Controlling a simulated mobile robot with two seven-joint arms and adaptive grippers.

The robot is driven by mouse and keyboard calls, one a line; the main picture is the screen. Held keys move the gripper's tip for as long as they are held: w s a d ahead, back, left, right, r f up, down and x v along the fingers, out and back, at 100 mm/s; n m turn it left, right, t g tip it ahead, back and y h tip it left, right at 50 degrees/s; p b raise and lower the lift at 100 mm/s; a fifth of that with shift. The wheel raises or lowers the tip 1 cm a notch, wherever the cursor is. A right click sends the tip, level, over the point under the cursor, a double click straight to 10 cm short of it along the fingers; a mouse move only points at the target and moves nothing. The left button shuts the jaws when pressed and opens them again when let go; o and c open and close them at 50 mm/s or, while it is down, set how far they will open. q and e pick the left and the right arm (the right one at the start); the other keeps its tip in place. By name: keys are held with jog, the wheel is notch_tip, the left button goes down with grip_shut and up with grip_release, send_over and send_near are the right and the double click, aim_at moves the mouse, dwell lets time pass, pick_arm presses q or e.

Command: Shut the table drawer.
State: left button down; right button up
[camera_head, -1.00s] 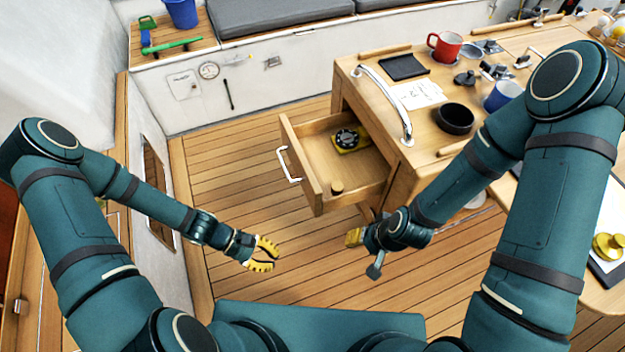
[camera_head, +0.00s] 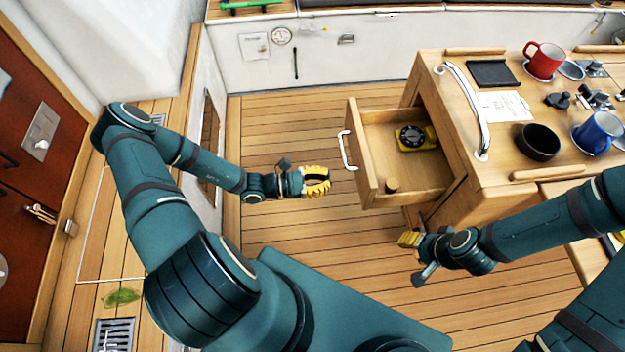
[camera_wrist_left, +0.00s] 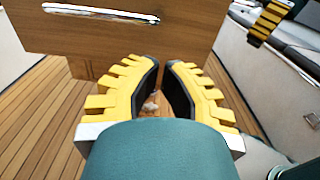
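The table drawer (camera_head: 362,160) stands pulled out to the left from the wooden table (camera_head: 467,195). Its white bar handle (camera_head: 347,150) is on its front.
The tabletop carries a red mug (camera_head: 544,60), a blue mug (camera_head: 597,132), a black bowl (camera_head: 537,142) and a metal rail (camera_head: 466,105). The plank floor (camera_head: 290,130) left of the drawer is clear. A white bench wall (camera_head: 380,55) stands behind.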

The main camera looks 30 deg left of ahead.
aim_at(359, 177)
pick_arm(q)
jog(key=x, duration=0.7)
jog(key=shift+w+d, duration=0.2)
jog(key=shift+d, duration=0.15)
pick_arm(e)
jog(key=shift+s+f, duration=0.1)
jog(key=shift+f, duration=0.05)
